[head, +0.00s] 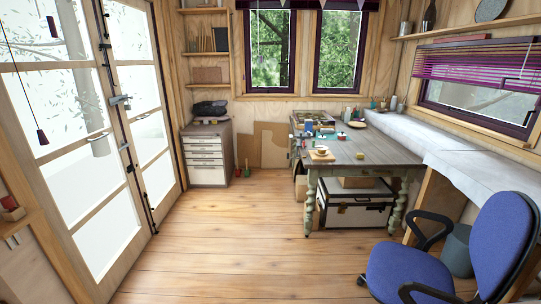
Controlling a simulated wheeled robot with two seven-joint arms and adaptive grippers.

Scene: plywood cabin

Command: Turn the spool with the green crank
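The workbench table (400,150) stands ahead and to the right, across the room. Several small coloured things lie on its left part. Among them are a pale wooden piece (321,154) near the front edge and a small red and green thing (341,136) behind it. They are too small to tell whether one is the spool or has a green crank. Neither of my grippers is in view.
A blue office chair (410,272) stands at the front right. A black and white trunk (356,210) is under the table. A drawer cabinet (207,160) stands at the back left, near glass doors (100,150). The wooden floor (230,235) in the middle is clear.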

